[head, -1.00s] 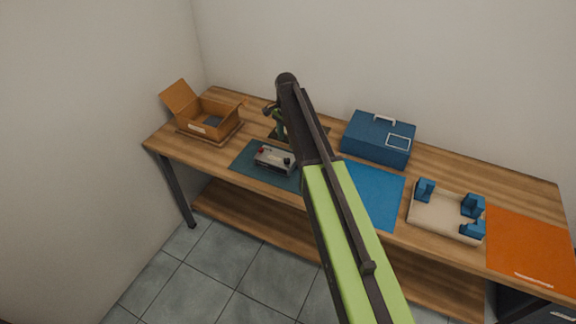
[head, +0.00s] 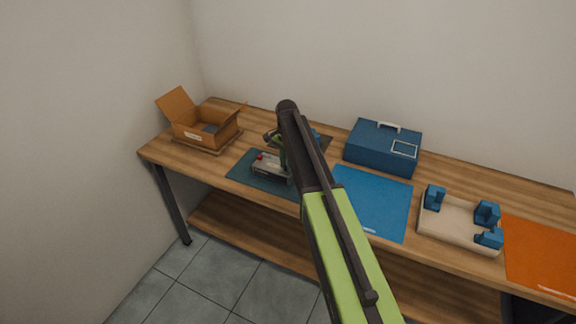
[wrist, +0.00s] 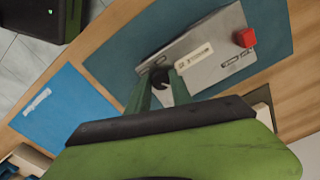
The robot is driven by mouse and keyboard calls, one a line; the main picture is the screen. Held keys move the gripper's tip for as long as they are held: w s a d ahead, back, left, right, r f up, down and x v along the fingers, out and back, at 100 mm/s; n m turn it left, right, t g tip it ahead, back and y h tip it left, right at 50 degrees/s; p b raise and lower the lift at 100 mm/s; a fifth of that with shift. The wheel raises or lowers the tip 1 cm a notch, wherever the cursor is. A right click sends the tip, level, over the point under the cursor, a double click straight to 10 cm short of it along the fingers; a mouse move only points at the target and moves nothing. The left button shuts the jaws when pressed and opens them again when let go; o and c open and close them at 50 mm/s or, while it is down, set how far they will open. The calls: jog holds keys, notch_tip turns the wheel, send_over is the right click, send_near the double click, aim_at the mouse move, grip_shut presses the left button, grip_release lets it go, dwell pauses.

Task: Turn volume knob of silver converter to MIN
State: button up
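The silver converter (head: 268,166) lies on a dark teal mat on the workbench. In the head view my gripper (head: 283,158) covers the right end of the converter and hides the knob. The knob's marks are too small to read.
An open cardboard box (head: 205,132) stands at the bench's left end. A blue mat (head: 372,200), a blue toolbox (head: 383,150), a beige fixture with blue blocks (head: 455,225) and an orange mat (head: 545,255) lie to the right. The blue mat is bare.

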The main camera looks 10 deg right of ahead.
grip_shut()
jog(key=shift+d, duration=0.25)
jog(key=shift+a, duration=0.15)
jog(key=shift+a, duration=0.1)
jog(key=shift+n, duration=0.7)
jog(key=n, duration=0.5)
jog(key=shift+n, duration=0.3)
jog(key=n, duration=0.5)
jog(key=shift+n, duration=2.5)
